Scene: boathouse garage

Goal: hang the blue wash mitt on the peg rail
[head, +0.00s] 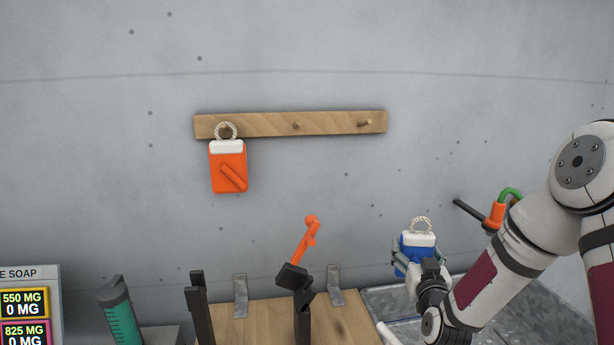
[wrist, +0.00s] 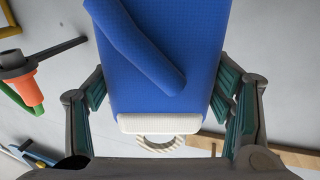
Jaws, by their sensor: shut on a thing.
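The blue wash mitt (head: 417,246) has a white cuff and a rope loop (head: 421,225) that stands up at its top. My gripper (head: 415,262) is shut on the mitt and holds it upright in front of the wall, low and to the right of the rail. In the wrist view the mitt (wrist: 165,60) fills the middle between my gripper's fingers (wrist: 168,112). The wooden peg rail (head: 270,124) is fixed on the wall. Its left peg carries an orange mitt (head: 229,170) by a loop. The middle peg (head: 296,125) and right peg (head: 364,123) are bare.
A wooden shelf (head: 255,325) with metal brackets is below the rail, with black holders and an orange tool (head: 305,240) near it. A green bottle (head: 121,315) stands at left. An orange-and-green tool (head: 497,212) is on the wall at right.

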